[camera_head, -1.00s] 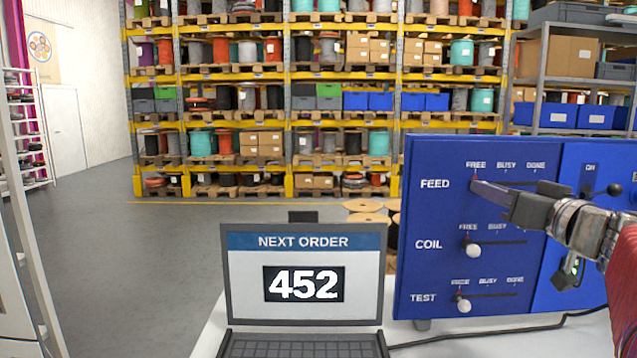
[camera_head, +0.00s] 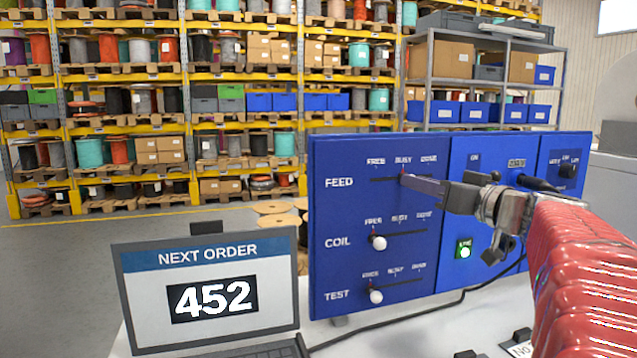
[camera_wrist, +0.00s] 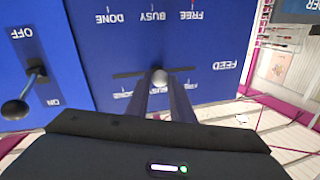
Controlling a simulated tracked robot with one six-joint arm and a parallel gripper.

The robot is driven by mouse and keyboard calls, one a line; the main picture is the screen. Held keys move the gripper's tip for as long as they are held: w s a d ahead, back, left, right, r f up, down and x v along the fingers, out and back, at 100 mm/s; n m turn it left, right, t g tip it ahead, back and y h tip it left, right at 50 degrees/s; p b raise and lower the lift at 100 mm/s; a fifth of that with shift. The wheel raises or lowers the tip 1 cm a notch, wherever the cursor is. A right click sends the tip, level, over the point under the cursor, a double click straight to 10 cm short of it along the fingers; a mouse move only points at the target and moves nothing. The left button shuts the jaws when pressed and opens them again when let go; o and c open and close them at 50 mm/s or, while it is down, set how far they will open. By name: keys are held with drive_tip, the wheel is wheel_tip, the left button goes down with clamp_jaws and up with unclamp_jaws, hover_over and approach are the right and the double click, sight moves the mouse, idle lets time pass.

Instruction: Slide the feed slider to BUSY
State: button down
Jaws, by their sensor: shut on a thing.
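The blue slider panel (camera_head: 330,225) stands upright with FEED, COIL and TEST rows. The feed slider's pale knob (camera_wrist: 160,76) is between my gripper's fingertips in the wrist view, in line with or close to the BUSY label, on its dark slot (camera_wrist: 125,75). In the head view my gripper (camera_head: 407,178) reaches in from the right, shut on this knob, just below BUSY. The BUSY label (camera_head: 403,160) is between FREE and DONE.
The coil knob (camera_head: 379,243) and test knob (camera_head: 376,296) sit at the FREE end of their slots. A laptop (camera_head: 205,290) showing 452 stands at the left. A black cable (camera_head: 420,310) runs along the table. Another panel with a lever adjoins on the right.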

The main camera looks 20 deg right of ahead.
drive_tip(key=shift+d, duration=0.1)
drive_tip(key=c, duration=1.5)
unclamp_jaws()
drive_tip(key=shift+c, duration=0.2)
drive_tip(key=s, duration=1.3)
drive_tip(key=shift+s+d, duration=0.4)
